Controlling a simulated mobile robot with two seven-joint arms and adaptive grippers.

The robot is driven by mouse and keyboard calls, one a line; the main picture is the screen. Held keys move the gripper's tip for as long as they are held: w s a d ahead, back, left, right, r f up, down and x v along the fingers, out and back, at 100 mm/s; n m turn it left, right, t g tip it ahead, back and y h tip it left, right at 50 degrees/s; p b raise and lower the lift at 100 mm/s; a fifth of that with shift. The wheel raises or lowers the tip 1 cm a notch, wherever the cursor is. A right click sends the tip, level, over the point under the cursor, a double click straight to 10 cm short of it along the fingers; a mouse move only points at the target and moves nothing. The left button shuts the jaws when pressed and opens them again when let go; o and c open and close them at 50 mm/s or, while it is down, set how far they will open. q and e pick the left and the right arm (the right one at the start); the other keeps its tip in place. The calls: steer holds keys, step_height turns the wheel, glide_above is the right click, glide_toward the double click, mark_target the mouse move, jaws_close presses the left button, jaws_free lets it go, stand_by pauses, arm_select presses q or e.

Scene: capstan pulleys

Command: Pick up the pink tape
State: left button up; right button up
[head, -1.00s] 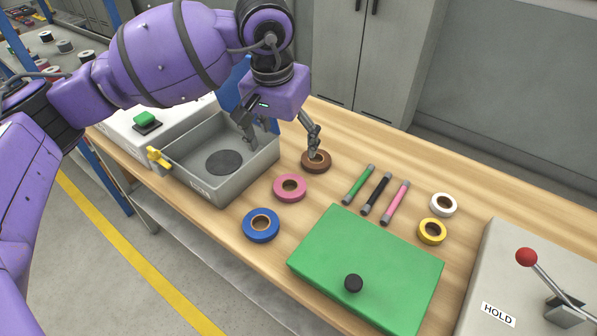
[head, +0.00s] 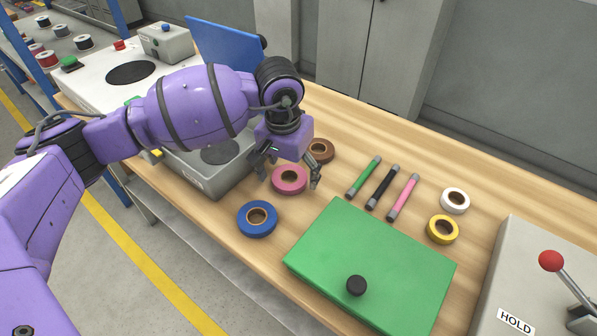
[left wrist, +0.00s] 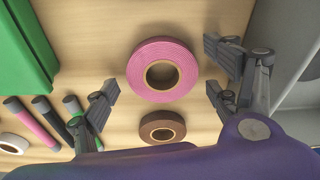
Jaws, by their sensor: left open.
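The pink tape (head: 290,181) is a flat ring lying on the wooden bench, left of the green board's upper corner. My left gripper (head: 287,178) is open above it, with one finger to each side. In the left wrist view the pink tape (left wrist: 162,70) lies between and ahead of the open fingers of my left gripper (left wrist: 160,90). No contact with the tape is visible. My right gripper does not show in either view.
A blue tape (head: 257,219) lies in front and a brown tape (head: 320,150) behind. Green, black and pink rods (head: 403,197) and a green board (head: 370,255) lie to the right.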

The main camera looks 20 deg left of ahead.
arm_select(q)
steer(key=c, duration=1.2)
steer(key=shift+r, duration=0.1)
steer(key=shift+c, duration=0.2)
